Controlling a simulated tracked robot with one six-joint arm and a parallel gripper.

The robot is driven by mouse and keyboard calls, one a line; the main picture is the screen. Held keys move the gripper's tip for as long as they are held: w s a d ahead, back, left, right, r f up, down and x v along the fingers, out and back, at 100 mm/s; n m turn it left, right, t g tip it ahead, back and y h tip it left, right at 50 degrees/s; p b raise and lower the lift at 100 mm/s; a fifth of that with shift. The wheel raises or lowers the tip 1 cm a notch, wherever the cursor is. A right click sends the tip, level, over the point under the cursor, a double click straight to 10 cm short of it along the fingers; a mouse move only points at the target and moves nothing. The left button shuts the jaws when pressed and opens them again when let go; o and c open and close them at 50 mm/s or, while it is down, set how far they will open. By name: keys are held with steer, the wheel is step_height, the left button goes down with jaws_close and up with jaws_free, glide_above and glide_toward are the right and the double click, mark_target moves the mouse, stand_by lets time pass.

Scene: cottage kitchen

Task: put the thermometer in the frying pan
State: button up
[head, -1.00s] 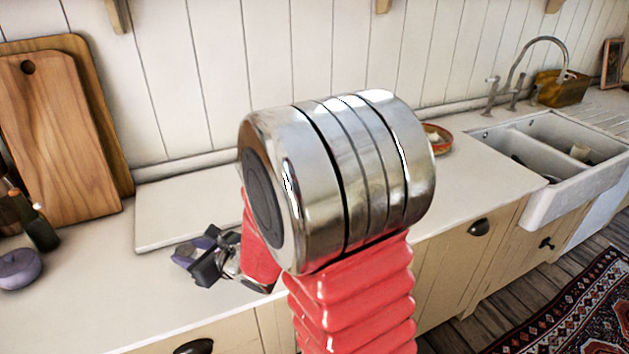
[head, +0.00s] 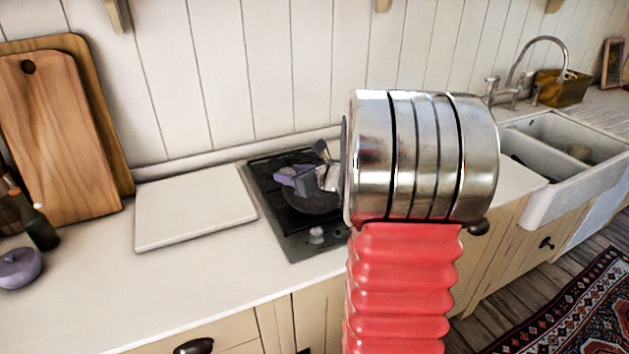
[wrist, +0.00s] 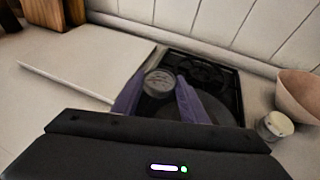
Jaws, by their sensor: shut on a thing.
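My gripper (wrist: 161,80) has purple fingers and is shut on a round grey dial-like thing, which I take for the thermometer (wrist: 159,84). In the head view my gripper (head: 294,178) is over the black hob, and the thermometer is hard to make out there. The dark round frying pan (wrist: 160,109) is on the hob, below and behind the held thermometer in the wrist view. The pan (head: 312,205) also shows in part under my gripper in the head view. The fingers hide part of the pan; I cannot tell the height between thermometer and pan.
The black hob (head: 290,232) is set in the pale worktop, with a white board (head: 195,208) to its left. A pinkish bowl (wrist: 299,96) and a small jar (wrist: 275,126) stand right of it. Wooden boards (head: 62,140) lean at the left wall.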

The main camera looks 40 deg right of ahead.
steer(key=s+d+r+m+h, duration=0.1)
steer(key=s+d, duration=0.2)
steer(key=d, duration=0.4)
steer(key=shift+d+r, duration=0.3)
steer(key=shift+s, duration=0.1)
glide_above(319, 200)
steer(key=shift+d+f, duration=0.1)
steer(key=shift+f, duration=3.05)
steer(key=shift+f, duration=1.85)
steer(key=shift+f, duration=0.1)
steer(key=o, duration=1.1)
